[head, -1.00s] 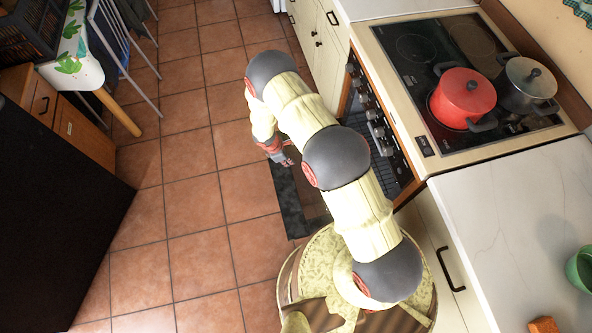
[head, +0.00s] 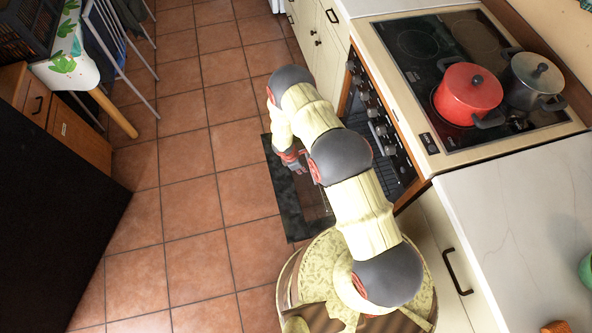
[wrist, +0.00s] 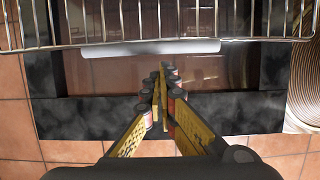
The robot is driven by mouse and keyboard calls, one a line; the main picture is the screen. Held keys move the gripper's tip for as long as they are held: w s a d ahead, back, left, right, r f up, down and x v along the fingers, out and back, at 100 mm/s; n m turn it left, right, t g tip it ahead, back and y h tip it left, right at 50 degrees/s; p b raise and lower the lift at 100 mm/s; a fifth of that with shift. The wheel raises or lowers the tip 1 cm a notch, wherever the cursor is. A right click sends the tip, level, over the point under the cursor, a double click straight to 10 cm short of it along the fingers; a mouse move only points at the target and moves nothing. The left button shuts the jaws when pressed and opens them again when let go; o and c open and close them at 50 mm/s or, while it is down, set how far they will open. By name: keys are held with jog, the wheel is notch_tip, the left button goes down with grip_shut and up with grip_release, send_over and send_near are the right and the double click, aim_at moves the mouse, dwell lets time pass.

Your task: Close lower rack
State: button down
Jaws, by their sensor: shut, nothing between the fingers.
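A wire rack (wrist: 210,22) crosses the top of the wrist view, pulled out above the dark open oven door (wrist: 240,108). In the head view my arm hides the rack, and part of the door (head: 285,205) shows low over the floor. A pale rounded bar (wrist: 150,47) lies along the rack's front edge; I cannot tell whether it belongs to the rack or the door. My gripper (wrist: 166,72) is shut and empty, its tips just short of the bar in the picture. In the head view my gripper (head: 297,164) is over the door.
The oven front (head: 392,150) and hob (head: 430,60) are on the right, with a red pot (head: 462,92) and a dark pot (head: 528,82) on top. A white counter (head: 510,200) is nearer. A black block (head: 50,230) stands left. Tiled floor (head: 190,200) between is clear.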

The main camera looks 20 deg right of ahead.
jog(key=shift+d, duration=0.3)
jog(key=d+b, duration=0.3)
jog(key=d, duration=2.3)
jog(key=shift+d, duration=0.2)
jog(key=shift+a, duration=0.1)
